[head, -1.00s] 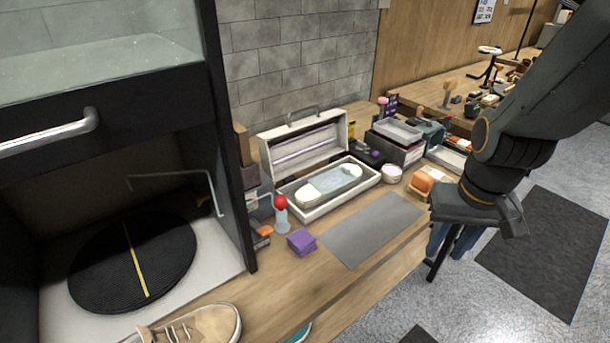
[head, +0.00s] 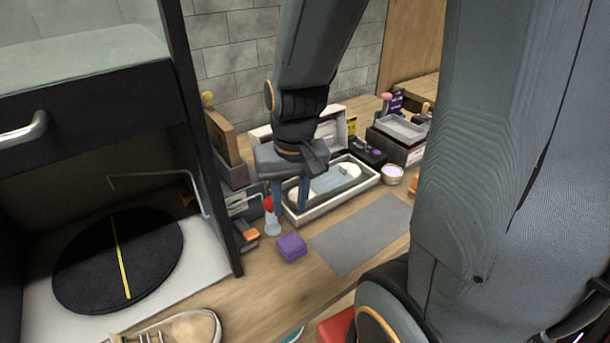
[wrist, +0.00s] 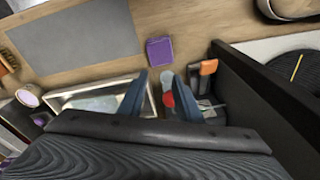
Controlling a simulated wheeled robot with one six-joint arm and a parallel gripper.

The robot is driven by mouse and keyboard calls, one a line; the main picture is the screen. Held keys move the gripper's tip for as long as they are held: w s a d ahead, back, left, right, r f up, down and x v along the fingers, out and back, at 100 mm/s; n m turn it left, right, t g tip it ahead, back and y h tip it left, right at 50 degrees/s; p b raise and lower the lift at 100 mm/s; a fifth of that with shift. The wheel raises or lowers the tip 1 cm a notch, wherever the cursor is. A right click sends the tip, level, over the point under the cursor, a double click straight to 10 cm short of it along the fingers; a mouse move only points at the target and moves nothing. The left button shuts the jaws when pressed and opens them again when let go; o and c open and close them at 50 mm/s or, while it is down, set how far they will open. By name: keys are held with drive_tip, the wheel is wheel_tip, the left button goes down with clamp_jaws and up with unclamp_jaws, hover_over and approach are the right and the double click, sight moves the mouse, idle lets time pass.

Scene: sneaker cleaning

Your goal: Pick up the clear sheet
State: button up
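A pale, bluish see-through sheet (head: 338,179) appears to lie over a white, sole-shaped item in the white open case (head: 335,206). Its edges are hard to make out. In the wrist view the sheet (wrist: 97,103) shows in part, at the left. My gripper (head: 290,208) is open with both blue fingers pointing down, at the left end of the case. In the wrist view the fingers (wrist: 153,78) are apart with nothing held. My gripper hides the left part of the case in the head view.
A bottle with a red ball top (head: 272,222) stands close to the fingers. A purple block (head: 291,247) and a grey mat (head: 362,236) lie in front of the case. The black cabinet wall (head: 208,150) is at the left. The mat is bare.

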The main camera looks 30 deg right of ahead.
drive_tip(key=w+d+m, duration=0.4)
drive_tip(key=m, duration=0.3)
drive_tip(key=m+t+p, duration=0.2)
drive_tip(key=m+t, duration=0.1)
drive_tip(key=m, duration=2.3)
approach(344, 166)
drive_tip(key=f, duration=0.1)
drive_tip(key=shift+b+x, duration=0.45)
drive_tip(key=shift+x, duration=3.15)
drive_tip(key=shift+w+a, duration=0.1)
drive_tip(key=shift+r, duration=0.1)
drive_tip(key=shift+c, duration=0.2)
clamp_jaws()
